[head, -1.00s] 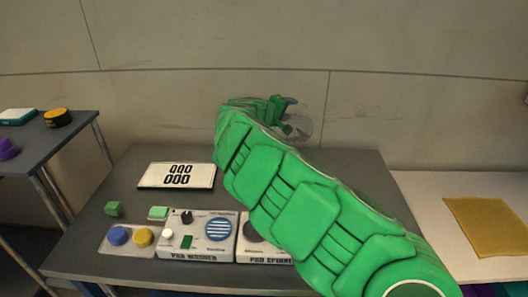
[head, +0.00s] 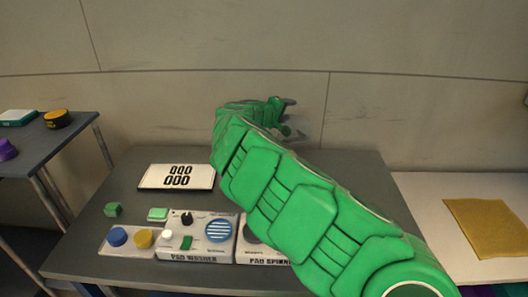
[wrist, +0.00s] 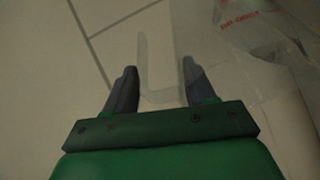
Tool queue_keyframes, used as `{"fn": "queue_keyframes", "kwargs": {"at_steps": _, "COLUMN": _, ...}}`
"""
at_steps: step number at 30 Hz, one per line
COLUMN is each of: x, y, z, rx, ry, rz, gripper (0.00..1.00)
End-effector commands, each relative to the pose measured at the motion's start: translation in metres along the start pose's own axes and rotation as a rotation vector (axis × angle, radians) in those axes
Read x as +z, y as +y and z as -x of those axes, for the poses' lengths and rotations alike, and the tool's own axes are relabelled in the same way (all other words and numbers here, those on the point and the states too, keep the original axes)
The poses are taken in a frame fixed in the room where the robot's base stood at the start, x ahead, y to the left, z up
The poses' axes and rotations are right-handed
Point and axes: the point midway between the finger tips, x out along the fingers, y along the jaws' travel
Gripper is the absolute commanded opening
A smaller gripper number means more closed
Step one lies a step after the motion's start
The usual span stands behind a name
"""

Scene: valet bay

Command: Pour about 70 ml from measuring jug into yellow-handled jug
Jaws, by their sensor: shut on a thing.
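My gripper (head: 286,103) is raised above the back of the grey table, near the wall. It is shut on a clear, see-through jug (head: 302,130), seemingly the measuring jug, which is partly hidden by my arm in the head view. In the wrist view, the fingers of my gripper (wrist: 157,88) stand either side of the clear handle, and the jug's body (wrist: 235,65) with red print fills the upper right. The jug looks tilted, but its angle and liquid level cannot be read. I cannot see the yellow-handled jug in either view; my green arm covers much of the table.
In front are a pad washer (head: 196,236), a partly covered pad spinner (head: 250,243) and a panel with blue and yellow buttons (head: 129,240). A yellow cloth (head: 488,227) lies on the right surface.

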Motion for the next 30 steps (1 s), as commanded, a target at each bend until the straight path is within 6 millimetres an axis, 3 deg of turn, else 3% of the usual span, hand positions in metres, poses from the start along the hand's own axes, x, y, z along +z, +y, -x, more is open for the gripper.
{"fn": "queue_keyframes", "kwargs": {"at_steps": 30, "x": -0.0033, "y": -0.0005, "z": 0.0082, "rx": 0.035, "ry": 0.003, "rz": 0.014, "gripper": 0.03}}
